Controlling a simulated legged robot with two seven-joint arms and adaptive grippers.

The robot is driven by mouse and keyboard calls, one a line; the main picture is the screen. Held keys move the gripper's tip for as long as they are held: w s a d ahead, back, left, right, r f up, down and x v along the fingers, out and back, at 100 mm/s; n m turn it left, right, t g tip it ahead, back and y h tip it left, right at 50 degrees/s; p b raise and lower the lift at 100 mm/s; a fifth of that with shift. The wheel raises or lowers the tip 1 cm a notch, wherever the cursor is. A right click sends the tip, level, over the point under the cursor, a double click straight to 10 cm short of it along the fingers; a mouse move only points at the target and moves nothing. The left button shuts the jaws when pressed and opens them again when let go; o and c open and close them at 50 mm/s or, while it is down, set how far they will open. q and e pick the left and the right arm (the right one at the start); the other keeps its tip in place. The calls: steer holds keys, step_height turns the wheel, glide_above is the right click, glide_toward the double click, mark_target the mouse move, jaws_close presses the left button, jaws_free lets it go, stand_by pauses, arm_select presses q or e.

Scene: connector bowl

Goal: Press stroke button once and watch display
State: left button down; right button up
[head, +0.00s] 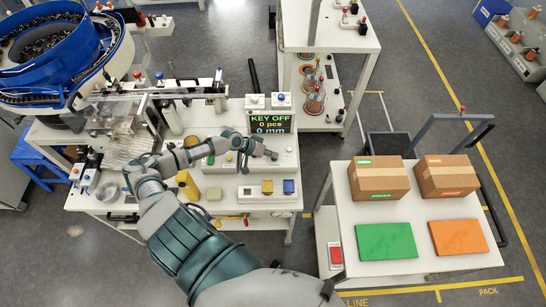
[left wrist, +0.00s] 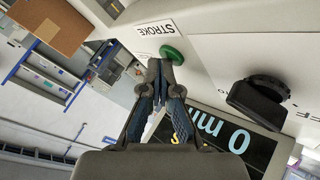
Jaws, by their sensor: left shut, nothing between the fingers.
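The green stroke button (left wrist: 172,54) shows in the left wrist view beside a white label reading STROKE (left wrist: 157,27). My left gripper (left wrist: 160,66) is shut and empty, with its fingertips close to the near edge of the button. I cannot tell whether they touch it. In the head view my left gripper (head: 268,153) is over the control panel in front of the display, and the button is not clear there. The display (head: 270,122) reads KEY OFF, 0 pcs, 0 mm. It also shows partly in the left wrist view (left wrist: 258,149). My right gripper is not in view.
A black rotary switch (left wrist: 258,100) is on the panel near the button. A blue bowl feeder (head: 50,50) stands at the left. A white table (head: 400,268) at the right holds two cartons (head: 378,178) and green and orange plates.

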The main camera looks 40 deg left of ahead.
arm_select(q)
steer(key=shift+d, duration=0.15)
steer(key=shift+d+r, duration=0.25)
steer(key=shift+d+r+p, duration=0.1)
steer(key=shift+r+p, duration=0.1)
steer(key=shift+p, duration=0.1)
steer(key=shift+r+p, duration=0.55)
steer(key=shift+r, duration=0.05)
steer(key=shift+a, duration=0.2)
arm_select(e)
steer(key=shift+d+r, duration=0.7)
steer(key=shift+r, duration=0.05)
arm_select(q)
steer(key=shift+a+f, duration=0.1)
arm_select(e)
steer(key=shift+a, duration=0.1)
